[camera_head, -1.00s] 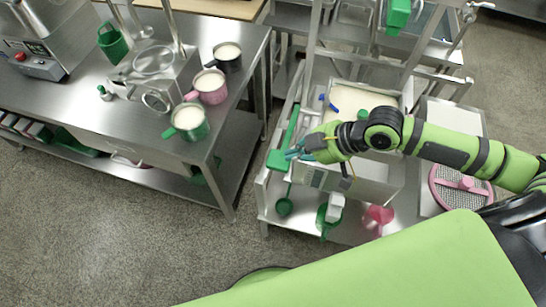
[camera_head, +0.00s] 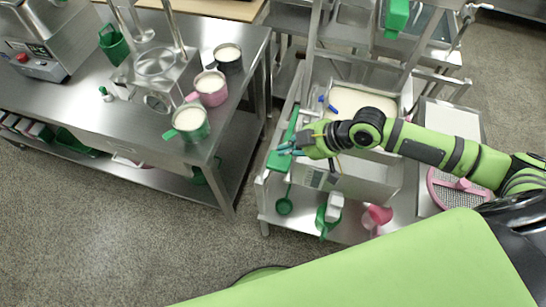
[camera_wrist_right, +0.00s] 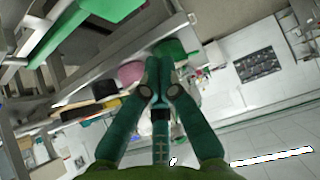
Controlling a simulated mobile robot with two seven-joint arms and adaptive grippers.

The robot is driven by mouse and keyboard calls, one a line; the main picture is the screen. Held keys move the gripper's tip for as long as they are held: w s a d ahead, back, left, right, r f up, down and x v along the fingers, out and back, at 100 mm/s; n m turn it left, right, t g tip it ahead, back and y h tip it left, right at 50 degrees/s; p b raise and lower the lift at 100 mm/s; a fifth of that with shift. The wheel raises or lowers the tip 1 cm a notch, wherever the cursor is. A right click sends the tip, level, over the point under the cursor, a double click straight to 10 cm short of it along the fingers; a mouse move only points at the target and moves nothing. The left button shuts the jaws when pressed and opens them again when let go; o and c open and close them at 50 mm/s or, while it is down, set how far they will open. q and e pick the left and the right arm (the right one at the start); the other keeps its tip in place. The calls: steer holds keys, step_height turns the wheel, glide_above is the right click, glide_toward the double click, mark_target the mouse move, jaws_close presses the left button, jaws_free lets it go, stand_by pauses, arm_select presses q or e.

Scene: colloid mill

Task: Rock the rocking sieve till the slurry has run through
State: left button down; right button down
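A metal tray of pale slurry (camera_head: 347,98), apparently the rocking sieve, sits in the steel frame on the right-hand cart. A blue-handled part shows at its left edge. My right gripper (camera_head: 288,149) reaches past its front to the left, beside a flat green piece (camera_head: 278,162) at the end of a green bar. In the wrist view the two teal fingers (camera_wrist_right: 155,66) come together at the tips, and a green surface (camera_wrist_right: 172,49) shows just beyond them. Contact with the green piece cannot be told. My forearm covers part of the tray. My left gripper is out of view.
The left table (camera_head: 130,115) carries green, pink and dark mugs of white liquid (camera_head: 211,88). The cart's lower front holds a green ladle (camera_head: 284,206), a green scoop (camera_head: 322,222) and a pink funnel (camera_head: 379,214). A pink-rimmed mesh disc (camera_head: 455,186) lies at right. Floor in front is clear.

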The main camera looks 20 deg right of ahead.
mark_target(273, 167)
steer(key=p+x, duration=0.1)
steer(key=x, duration=0.4)
steer(key=shift+w+a, duration=0.1)
steer(key=shift+a, duration=0.15)
steer(key=shift+d+f+p, duration=0.15)
steer(key=shift+f+p, duration=0.15)
steer(key=shift+f, duration=1.75)
